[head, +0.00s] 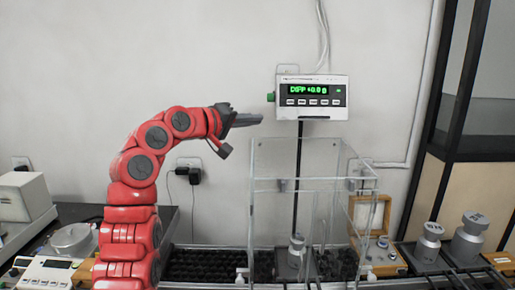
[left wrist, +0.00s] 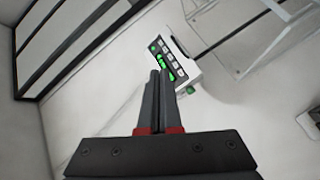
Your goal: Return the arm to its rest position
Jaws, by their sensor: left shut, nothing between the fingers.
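My left arm is red and rises from the lower left in the head view, bending over to the right. Its left gripper (head: 247,119) is raised in the air in front of the wall, left of the scale display. The gripper's dark fingers are shut together with nothing between them, as the left wrist view (left wrist: 163,80) also shows. My right gripper is in neither view.
A display box (head: 312,98) with green digits stands on a post. Below is a clear glass enclosure (head: 275,190) with a metal weight (head: 296,249) inside. Two larger weights (head: 429,243) (head: 468,238) stand at right. A wooden box (head: 369,214) stands beside the enclosure.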

